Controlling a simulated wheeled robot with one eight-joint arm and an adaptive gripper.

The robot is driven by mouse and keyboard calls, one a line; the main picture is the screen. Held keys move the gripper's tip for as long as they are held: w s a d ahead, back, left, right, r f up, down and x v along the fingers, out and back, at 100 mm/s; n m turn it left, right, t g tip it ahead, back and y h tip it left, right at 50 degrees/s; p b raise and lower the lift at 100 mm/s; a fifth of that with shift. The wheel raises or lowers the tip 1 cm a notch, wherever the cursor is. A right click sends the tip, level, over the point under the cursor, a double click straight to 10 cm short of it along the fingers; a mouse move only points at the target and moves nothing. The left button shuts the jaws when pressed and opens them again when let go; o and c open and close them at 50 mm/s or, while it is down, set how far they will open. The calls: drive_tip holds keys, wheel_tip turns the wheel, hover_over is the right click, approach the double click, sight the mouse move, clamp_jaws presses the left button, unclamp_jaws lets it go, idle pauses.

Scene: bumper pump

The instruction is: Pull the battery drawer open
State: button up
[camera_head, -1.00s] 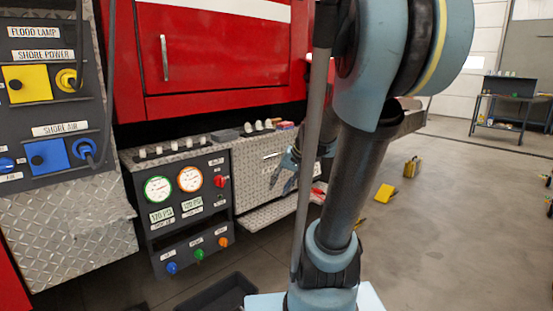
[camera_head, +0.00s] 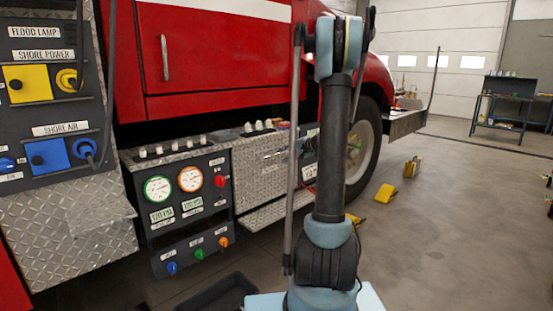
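The battery drawer (camera_head: 252,180) appears to be the diamond-plate front on the truck's side, right of the gauge panel. A thin bright handle (camera_head: 272,155) shows on its upper part. The drawer front looks flush, with no gap visible. My gripper (camera_head: 296,152) is at about handle height, to the right of the handle's visible part. It is small and mostly hidden behind my arm and the thin dark rod, so its fingers and any contact with the handle cannot be made out.
A gauge panel (camera_head: 188,205) with knobs stands left of the drawer. A diamond-plate step (camera_head: 262,216) juts out below it. A black tray (camera_head: 217,293) lies on the floor in front. The truck wheel (camera_head: 364,148) and yellow chocks (camera_head: 386,193) are at right, with open floor beyond.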

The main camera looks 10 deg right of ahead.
sight(277, 155)
drive_tip(key=w+d+f+m+t, duration=0.3)
drive_tip(key=w+d+f, duration=0.2)
drive_tip(key=w+d, duration=0.45)
drive_tip(key=shift+y, duration=0.4)
drive_tip(key=x, duration=1.8)
drive_tip(key=shift+w+a+r, duration=0.15)
drive_tip(key=shift+a, duration=0.05)
clamp_jaws()
